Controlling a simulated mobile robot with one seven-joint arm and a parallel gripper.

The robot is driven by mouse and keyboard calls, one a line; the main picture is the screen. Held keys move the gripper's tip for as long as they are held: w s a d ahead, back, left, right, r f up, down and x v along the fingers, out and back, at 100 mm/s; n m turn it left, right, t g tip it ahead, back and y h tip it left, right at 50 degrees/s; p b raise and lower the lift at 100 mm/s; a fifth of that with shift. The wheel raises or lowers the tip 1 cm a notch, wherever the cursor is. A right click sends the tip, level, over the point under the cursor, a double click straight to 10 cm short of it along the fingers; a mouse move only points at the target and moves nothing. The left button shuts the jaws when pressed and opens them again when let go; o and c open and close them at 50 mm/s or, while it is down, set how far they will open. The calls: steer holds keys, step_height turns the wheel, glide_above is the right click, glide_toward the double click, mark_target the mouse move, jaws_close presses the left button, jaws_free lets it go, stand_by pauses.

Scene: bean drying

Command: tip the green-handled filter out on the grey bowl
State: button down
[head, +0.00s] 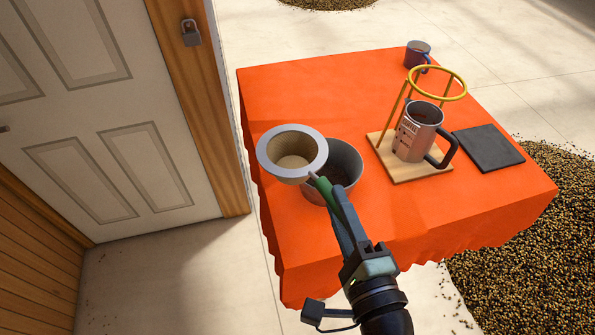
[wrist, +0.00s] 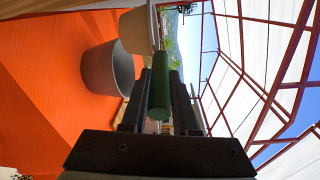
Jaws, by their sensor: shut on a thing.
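The filter (head: 291,171) has a pale grey rim, a tan inside and a green handle (wrist: 160,88). My gripper (head: 343,215) is shut on the handle, with the dark fingers on both sides of it in the wrist view (wrist: 159,105). The filter is held above the table, its mouth facing up towards the head camera. The grey bowl (head: 347,158) stands upright on the table. In the head view the filter overlaps the bowl's left side, and the handle and my gripper hide part of its front. The bowl (wrist: 108,68) also shows beside the filter in the wrist view.
The orange-covered table (head: 300,95) holds a wooden stand (head: 440,174) with a yellow ring and a steel mug (head: 415,130). A dark slab (head: 490,147) lies right of it, and a dark cup (head: 416,52) stands at the back. Beans (head: 540,240) cover the floor at right.

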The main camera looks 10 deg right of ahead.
steer(key=shift+s+r, duration=0.1)
steer(key=s+r, duration=0.1)
steer(key=s+a+r, duration=0.1)
steer(key=s, duration=0.1)
steer(key=s+r+p, duration=0.1)
steer(key=shift+s+a, duration=0.2)
steer(key=shift+s, duration=0.15)
stand_by(0.5)
